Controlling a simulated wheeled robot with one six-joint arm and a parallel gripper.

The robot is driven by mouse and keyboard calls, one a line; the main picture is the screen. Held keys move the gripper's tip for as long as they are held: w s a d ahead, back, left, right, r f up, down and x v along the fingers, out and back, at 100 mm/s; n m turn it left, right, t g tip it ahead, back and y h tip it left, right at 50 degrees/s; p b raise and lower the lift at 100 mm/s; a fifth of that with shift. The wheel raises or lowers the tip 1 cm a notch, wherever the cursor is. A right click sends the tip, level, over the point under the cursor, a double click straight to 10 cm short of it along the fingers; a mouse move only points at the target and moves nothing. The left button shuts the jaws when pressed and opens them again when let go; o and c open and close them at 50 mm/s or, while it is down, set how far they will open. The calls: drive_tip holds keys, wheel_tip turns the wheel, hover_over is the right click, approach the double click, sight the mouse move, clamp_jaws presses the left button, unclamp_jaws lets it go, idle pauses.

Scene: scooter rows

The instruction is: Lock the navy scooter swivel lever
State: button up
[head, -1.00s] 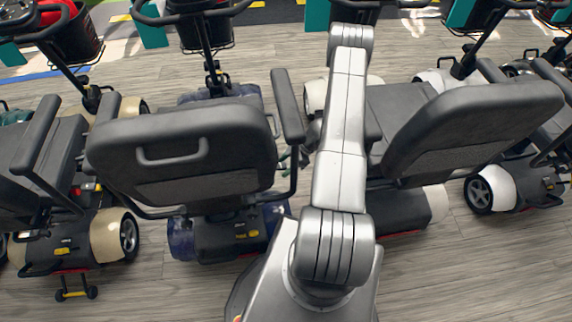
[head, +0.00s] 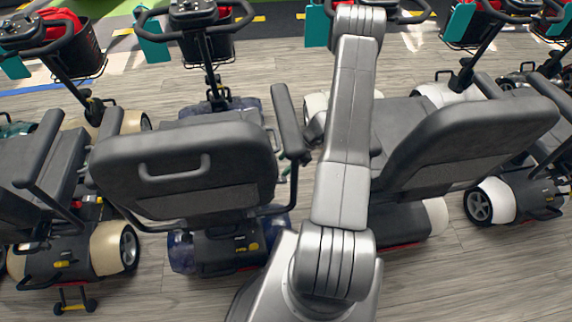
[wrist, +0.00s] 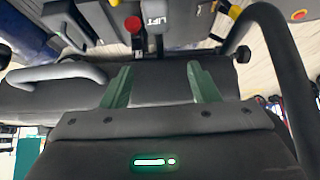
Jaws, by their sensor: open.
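The navy scooter has navy fenders (head: 182,254) and a dark grey seat (head: 185,165) seen from behind in the head view. Beyond the fingertips are a red-knobbed lever (wrist: 133,25) and a part marked LIFT (wrist: 156,19). I cannot tell from the marking which lever is the swivel lever. Nothing is between the fingers.
A curved black tube (wrist: 283,65) runs close on the right in the wrist view. A cream-fendered scooter (head: 110,256) stands left and a white-fendered one (head: 436,214) right of my arm. Bare wood floor (head: 450,285) lies behind the row.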

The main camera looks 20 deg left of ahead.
sight(285, 178)
wheel_tip(285, 178, down, 10)
drive_tip(key=shift+a+f+b, duration=0.1)
drive_tip(key=shift+b, duration=0.4)
drive_tip(key=shift+r, duration=0.4)
